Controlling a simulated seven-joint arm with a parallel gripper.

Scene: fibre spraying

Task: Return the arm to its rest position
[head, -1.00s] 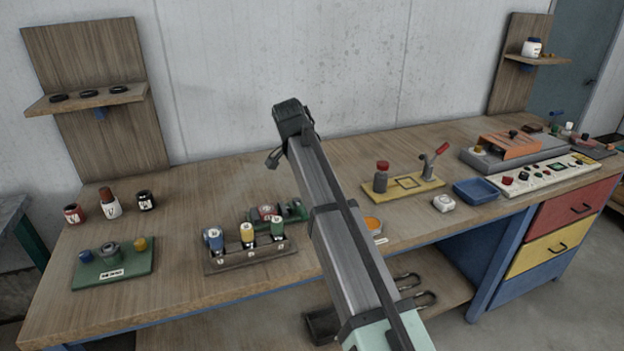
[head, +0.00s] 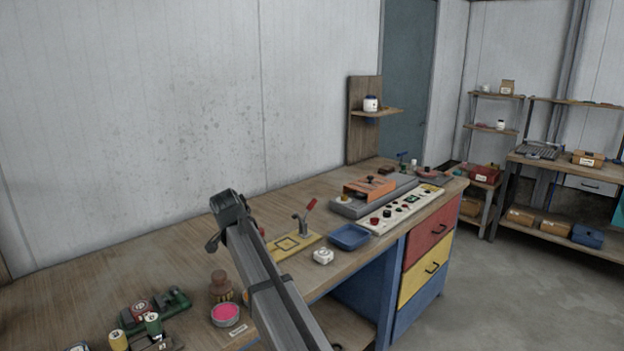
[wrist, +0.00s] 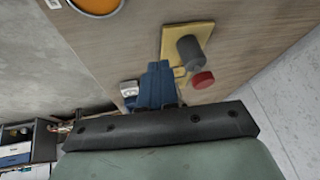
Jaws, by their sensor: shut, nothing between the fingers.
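My arm rises from the bottom of the head view to a dark joint (head: 228,206) over the workbench (head: 130,260). My gripper's fingers cannot be made out in the head view. In the wrist view, my gripper (wrist: 158,70) shows blue fingers close together, with nothing visible between them. They point over the bench, beside the yellow plate (wrist: 178,45) with its grey post and red knob (wrist: 202,79). Whether they touch the plate cannot be told.
Near my arm on the bench are a pink dish (head: 225,314), a brown bottle (head: 221,284), a white block (head: 323,256) and a blue tray (head: 349,237). A control panel (head: 405,208) stands further right. The wall (head: 130,110) runs behind the bench.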

